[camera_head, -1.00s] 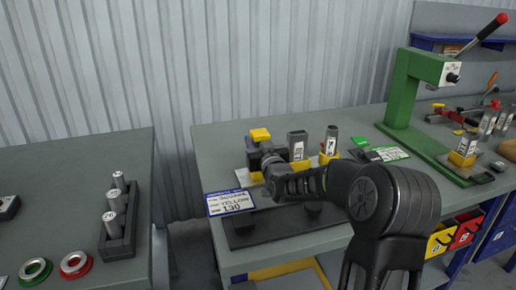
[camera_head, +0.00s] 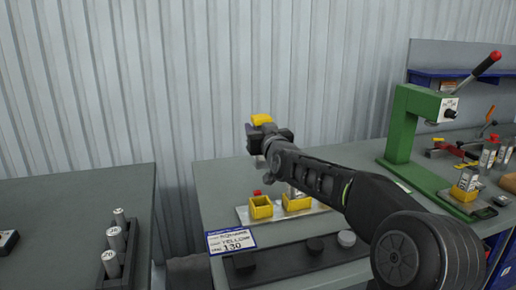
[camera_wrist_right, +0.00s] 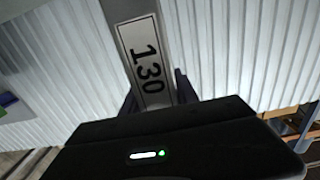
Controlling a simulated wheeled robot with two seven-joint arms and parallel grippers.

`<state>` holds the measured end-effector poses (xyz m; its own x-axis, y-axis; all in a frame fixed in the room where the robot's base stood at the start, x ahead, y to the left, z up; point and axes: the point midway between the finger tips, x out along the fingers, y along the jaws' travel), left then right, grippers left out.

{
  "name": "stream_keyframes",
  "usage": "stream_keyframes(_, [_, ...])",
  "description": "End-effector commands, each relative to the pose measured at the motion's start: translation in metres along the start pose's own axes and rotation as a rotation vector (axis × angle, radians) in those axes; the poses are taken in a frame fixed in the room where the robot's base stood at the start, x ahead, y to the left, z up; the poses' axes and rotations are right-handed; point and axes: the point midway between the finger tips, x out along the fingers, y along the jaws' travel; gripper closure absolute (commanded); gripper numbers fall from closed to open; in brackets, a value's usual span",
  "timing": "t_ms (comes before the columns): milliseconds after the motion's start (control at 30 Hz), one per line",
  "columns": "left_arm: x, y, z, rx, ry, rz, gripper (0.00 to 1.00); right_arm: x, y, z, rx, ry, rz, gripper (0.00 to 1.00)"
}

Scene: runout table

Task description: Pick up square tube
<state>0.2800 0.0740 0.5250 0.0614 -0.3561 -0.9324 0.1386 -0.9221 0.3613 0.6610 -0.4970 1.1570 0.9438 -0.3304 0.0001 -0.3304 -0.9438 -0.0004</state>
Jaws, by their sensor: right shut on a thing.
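My right gripper (camera_head: 268,138) is shut on a grey square tube (camera_wrist_right: 142,50), raised above the table. Its white label reads 130 in the wrist view, where the tube stands between the dark fingers. In the head view the gripper and arm hide most of the tube. A yellow piece (camera_head: 261,119) shows at the top of the gripper; I cannot tell whether it belongs to the tube. Below are two yellow holders, the left one (camera_head: 260,208) looking empty and the right one (camera_head: 297,203) partly behind my arm. My left gripper is not in view.
A card (camera_head: 232,241) reading 130 stands at the table's front left, by a dark tray (camera_head: 283,262). A green press (camera_head: 405,125) stands at the right. A side table (camera_head: 60,190) holds a dark rack (camera_head: 121,262) of metal cylinders. A corrugated wall is behind.

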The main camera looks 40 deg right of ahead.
Motion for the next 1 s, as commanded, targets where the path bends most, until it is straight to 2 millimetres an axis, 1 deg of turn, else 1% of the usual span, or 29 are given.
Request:
stream_keyframes(33, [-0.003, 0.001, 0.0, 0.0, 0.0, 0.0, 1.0, 0.0, 0.0, -0.01, -0.001, 0.003, 0.0, 1.0])
stream_keyframes(167, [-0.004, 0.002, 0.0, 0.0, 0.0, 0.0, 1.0, 0.0, 0.0, -0.018, -0.001, 0.002, -0.001, 1.0])
stream_keyframes(833, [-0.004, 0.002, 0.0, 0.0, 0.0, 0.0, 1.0, 0.0, 0.0, -0.02, -0.001, 0.002, -0.001, 1.0])
stream_keyframes(933, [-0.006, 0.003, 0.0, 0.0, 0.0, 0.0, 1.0, 0.0, 0.0, -0.023, -0.001, 0.002, -0.001, 1.0])
stream_keyframes(1000, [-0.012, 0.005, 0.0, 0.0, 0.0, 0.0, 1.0, 0.0, 0.0, -0.028, -0.001, 0.002, -0.001, 1.0])
